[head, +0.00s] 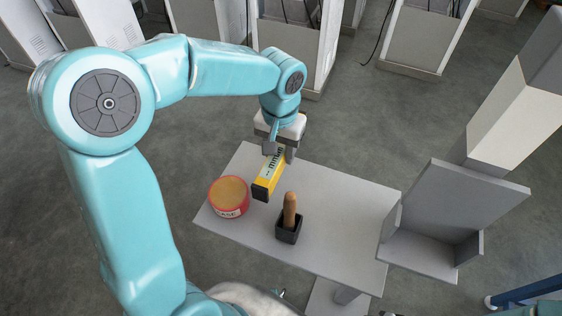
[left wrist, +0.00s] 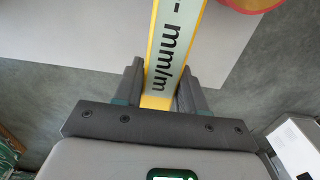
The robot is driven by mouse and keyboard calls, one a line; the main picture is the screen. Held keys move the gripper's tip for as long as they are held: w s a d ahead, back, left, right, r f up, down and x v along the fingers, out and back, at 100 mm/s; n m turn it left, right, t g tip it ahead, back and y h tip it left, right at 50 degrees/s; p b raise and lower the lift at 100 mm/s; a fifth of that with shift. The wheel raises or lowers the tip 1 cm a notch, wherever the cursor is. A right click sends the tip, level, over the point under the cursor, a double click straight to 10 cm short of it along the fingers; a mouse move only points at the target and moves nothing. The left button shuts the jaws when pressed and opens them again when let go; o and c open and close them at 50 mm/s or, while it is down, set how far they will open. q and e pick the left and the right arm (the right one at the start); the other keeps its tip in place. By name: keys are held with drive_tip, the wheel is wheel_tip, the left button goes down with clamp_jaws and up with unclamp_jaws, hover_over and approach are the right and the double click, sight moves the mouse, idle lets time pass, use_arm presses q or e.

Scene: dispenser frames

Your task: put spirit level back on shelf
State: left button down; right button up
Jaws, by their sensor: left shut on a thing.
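The spirit level (head: 266,181) is a yellow bar with a pale face and black lettering. In the head view my left gripper (head: 277,149) is shut on its upper end and holds it tilted over the grey table. In the left wrist view the level (left wrist: 174,40) runs between the two fingers of the left gripper (left wrist: 159,88), and its far end is cut off by the picture edge. A grey shelf (head: 443,208) with a back panel and low side walls stands to the right of the table. My right gripper is not in view.
The table's right part is clear. White cabinets (head: 425,35) stand behind.

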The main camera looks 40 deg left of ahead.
use_arm(q)
wheel_tip(320, 180, down, 4)
drive_tip(key=shift+f, duration=0.25)
drive_tip(key=shift+w+f, duration=0.15)
drive_tip(key=shift+f, duration=0.1)
drive_tip(key=shift+f+b, duration=0.15)
drive_tip(key=shift+b, duration=0.2)
drive_tip(key=c, duration=0.6)
unclamp_jaws()
drive_tip(key=shift+c, duration=0.2)
drive_tip(key=shift+r, duration=0.2)
